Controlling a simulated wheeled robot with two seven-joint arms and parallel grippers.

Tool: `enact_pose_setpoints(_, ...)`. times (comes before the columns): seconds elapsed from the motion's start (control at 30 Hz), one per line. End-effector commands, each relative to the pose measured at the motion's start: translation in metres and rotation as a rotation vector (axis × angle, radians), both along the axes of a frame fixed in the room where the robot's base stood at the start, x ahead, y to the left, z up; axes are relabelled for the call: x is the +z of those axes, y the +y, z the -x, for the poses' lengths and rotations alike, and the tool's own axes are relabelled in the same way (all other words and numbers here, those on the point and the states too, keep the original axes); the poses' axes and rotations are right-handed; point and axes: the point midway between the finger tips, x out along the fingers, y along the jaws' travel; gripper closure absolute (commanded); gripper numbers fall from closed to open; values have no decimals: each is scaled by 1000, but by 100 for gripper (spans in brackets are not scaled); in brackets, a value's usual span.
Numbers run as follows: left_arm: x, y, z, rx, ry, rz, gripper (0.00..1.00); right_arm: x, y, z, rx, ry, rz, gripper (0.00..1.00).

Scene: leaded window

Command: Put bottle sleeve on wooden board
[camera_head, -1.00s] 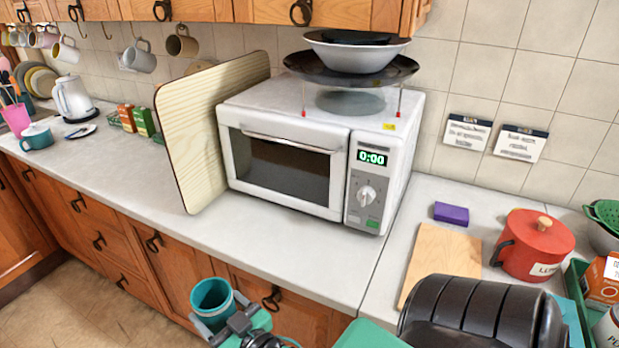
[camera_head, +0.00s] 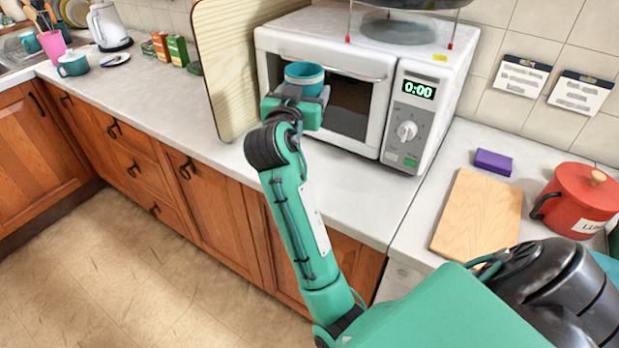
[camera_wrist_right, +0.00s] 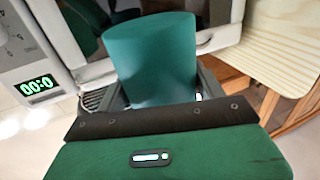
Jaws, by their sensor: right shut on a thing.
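The bottle sleeve (camera_head: 305,79) is a teal cylinder with an open top. My right gripper (camera_head: 297,97) is shut on it and holds it upright in front of the microwave door. In the right wrist view the sleeve (camera_wrist_right: 150,60) sits between the fingers of the right gripper (camera_wrist_right: 152,90). A light wooden board (camera_head: 478,215) lies flat and bare on the counter, right of the microwave and of the gripper. My left gripper is not in view.
The white microwave (camera_head: 335,75) stands behind the sleeve. A large pale board (camera_head: 228,70) stands on edge at its left. A purple sponge (camera_head: 493,162) and a red pot (camera_head: 578,200) are near the flat board. The counter left of the microwave has free room.

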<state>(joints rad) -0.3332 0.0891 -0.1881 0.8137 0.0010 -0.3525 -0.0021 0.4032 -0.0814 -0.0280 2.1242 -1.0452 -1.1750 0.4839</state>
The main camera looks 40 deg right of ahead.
Motion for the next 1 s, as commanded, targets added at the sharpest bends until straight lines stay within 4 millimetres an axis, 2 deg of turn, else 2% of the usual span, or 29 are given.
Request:
enact_pose_setpoints(0.13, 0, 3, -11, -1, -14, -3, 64, 18, -9, 2, -65, 0, 0, 53)
enact_pose_setpoints(0.27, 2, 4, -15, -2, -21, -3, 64, 14, -11, 3, -86, 5, 2, 53)
enact_pose_setpoints(0.37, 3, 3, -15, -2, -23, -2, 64, -4, -12, 4, -88, 10, 4, 53)
enact_pose_setpoints(0.73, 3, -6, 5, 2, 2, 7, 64, -102, -11, 4, -85, 11, 6, 53)
enact_pose_setpoints(0.83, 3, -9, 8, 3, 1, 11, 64, -120, -11, 4, -85, 8, 5, 53)
enact_pose_setpoints(1.0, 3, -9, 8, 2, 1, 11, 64, -135, -11, 3, -85, 4, 3, 53)
